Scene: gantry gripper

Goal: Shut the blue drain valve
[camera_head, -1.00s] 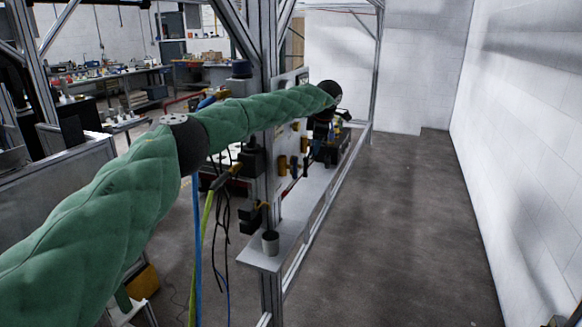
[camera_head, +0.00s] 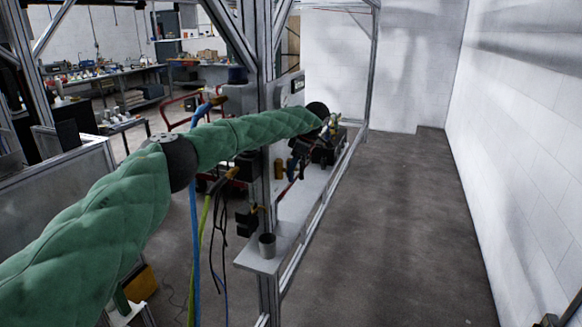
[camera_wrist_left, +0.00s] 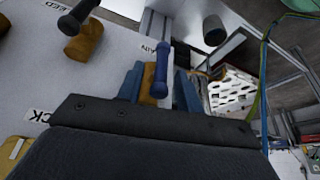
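The blue drain valve has a blue lever handle (camera_wrist_left: 161,76) on a brass body (camera_wrist_left: 148,85), mounted on a pale panel (camera_wrist_left: 45,75). A partly hidden label ending in "AIN" is beside it in the left wrist view. My left gripper (camera_wrist_left: 160,92) is open, with one finger on each side of the blue handle and a visible gap to it. Whether a finger touches the brass body I cannot tell. In the head view my left gripper (camera_head: 298,150) is small and dark at the panel, and the blue handle cannot be made out. My right gripper is not in view.
A brass valve with a black handle (camera_wrist_left: 80,18) is at the upper left of the wrist view. A yellow part (camera_wrist_left: 18,148) is at lower left. Cables (camera_head: 205,230) hang beside the frame post. The floor on the right is clear.

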